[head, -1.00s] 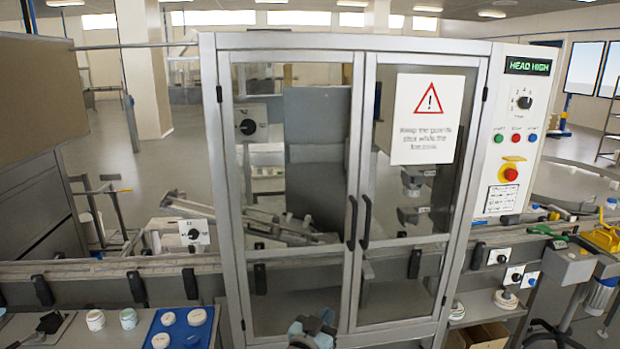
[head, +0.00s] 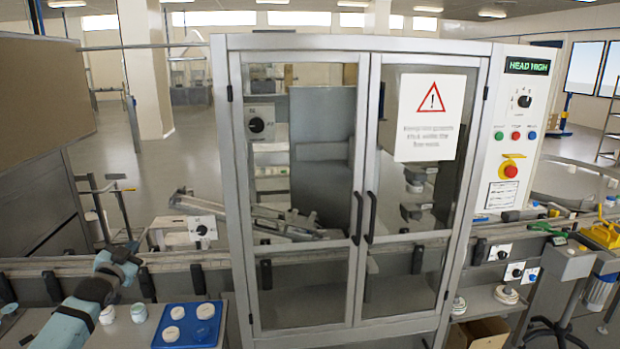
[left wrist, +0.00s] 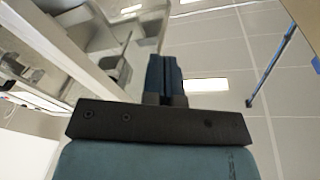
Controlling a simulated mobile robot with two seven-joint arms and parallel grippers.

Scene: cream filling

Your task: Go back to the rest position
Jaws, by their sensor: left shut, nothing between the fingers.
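My left arm comes in from the lower left of the head view. Its gripper (head: 130,247) is raised in front of the conveyor rail, left of the glass-doored cabinet. In the left wrist view, the left gripper's dark blue fingers (left wrist: 163,75) are together with nothing between them. My right gripper is in neither view.
The cabinet (head: 365,180) has both glass doors shut. A blue tray (head: 158,338) with several white round lids stands below the rail, beside two small jars (head: 138,313). A control panel (head: 517,135) reads "HEAD HIGH". A green tool (head: 547,229) lies at the right.

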